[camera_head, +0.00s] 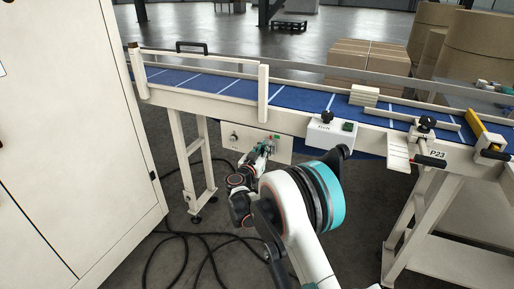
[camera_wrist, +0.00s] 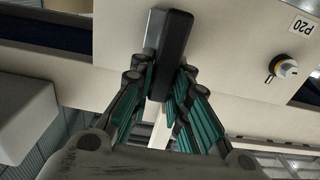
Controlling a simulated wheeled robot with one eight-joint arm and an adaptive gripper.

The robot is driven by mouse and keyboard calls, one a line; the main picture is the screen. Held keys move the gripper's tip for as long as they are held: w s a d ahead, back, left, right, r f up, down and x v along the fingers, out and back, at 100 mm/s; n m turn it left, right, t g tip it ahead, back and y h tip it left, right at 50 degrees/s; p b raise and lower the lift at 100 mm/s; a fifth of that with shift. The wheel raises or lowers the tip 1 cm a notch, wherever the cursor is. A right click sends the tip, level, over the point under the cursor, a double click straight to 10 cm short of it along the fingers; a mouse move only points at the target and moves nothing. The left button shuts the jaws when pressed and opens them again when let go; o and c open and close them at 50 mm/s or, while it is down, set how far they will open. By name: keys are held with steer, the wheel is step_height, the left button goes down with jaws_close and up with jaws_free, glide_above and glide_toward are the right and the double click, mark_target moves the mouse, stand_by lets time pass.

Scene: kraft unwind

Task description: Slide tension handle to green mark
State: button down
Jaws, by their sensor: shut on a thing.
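A black handle (camera_wrist: 174,36) stands out from a cream panel in the wrist view. My gripper (camera_wrist: 164,82) is shut on its lower end, with a teal-padded finger on each side. In the head view my gripper (camera_head: 265,148) is at the cream panel (camera_head: 284,155) under the conveyor, and it mostly hides the handle. Small red and green spots show on the panel close to my gripper, too small to tell whether one is the green mark. The wrist view shows no green mark on the panel.
A knob (camera_wrist: 286,68) and a P20 label (camera_wrist: 302,26) are on the panel in the wrist view. In the head view the blue conveyor (camera_head: 285,97) runs above, a white cabinet (camera_head: 70,130) stands left, and black cables (camera_head: 200,236) lie on the floor.

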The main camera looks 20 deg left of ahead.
steer(key=d, duration=0.2)
steer(key=shift+s+d, duration=0.1)
steer(key=shift+d, duration=0.25)
steer(key=c, duration=1.5)
jaws_free()
steer(key=s, duration=0.8)
steer(key=s+a, duration=0.1)
steer(key=s, duration=0.3)
